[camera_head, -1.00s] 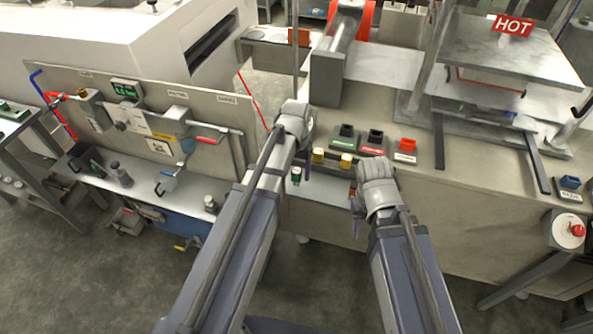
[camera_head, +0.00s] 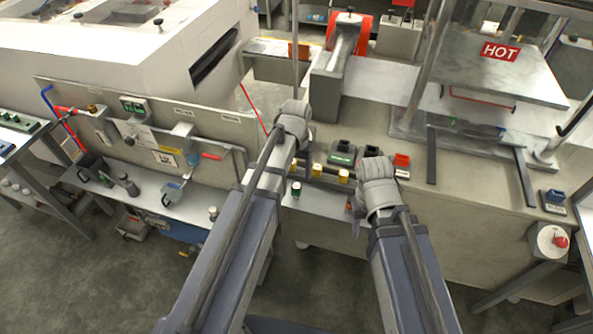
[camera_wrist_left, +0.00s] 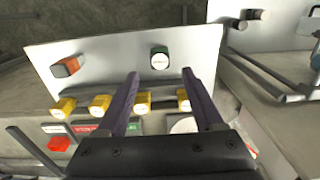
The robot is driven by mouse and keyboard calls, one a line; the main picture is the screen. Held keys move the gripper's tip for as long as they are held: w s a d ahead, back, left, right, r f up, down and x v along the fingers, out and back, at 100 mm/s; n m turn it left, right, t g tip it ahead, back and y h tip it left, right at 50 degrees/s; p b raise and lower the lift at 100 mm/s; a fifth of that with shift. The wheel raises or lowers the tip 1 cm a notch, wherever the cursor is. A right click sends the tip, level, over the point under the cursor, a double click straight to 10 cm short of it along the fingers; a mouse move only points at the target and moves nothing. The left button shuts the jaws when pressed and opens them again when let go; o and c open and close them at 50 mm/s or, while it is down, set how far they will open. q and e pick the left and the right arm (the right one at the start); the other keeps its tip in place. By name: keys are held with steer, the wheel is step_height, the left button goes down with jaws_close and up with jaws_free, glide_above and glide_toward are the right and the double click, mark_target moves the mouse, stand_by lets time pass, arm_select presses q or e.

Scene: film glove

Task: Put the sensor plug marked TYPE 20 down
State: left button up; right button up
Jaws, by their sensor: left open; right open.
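A sensor plug with a dark green body and pale round face (camera_wrist_left: 160,57) stands on the light shelf; it also shows in the head view (camera_head: 296,189). Its lettering is too small to read, so I cannot tell which plug is TYPE 20. Several yellow plugs sit in a row along the shelf's back edge, one here (camera_wrist_left: 100,105) and one in the head view (camera_head: 344,175). My left gripper (camera_wrist_left: 160,73) is open and empty, its fingers spread either side of the green plug's line and apart from it. My right gripper (camera_head: 356,216) is open; its fingertips are mostly hidden by its wrist.
An orange-red piece (camera_wrist_left: 66,67) lies on the shelf (camera_wrist_left: 110,65). Green, black and red blocks stand on the bench, the red one here (camera_head: 401,163). A hot press (camera_head: 500,75) stands at the right, and a panel with fittings (camera_head: 150,135) at the left.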

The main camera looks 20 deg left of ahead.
mark_target(296, 185)
arm_select(q)
step_height(296, 185, up, 5)
steer(key=p, duration=0.4)
steer(key=s+d+m+y, duration=0.1)
steer(key=s+d+m, duration=0.2)
steer(key=s+d, duration=0.7)
steer(key=s, duration=0.4)
steer(key=shift+s+d, duration=0.15)
steer(key=shift+d, duration=0.1)
steer(key=shift+f, duration=0.1)
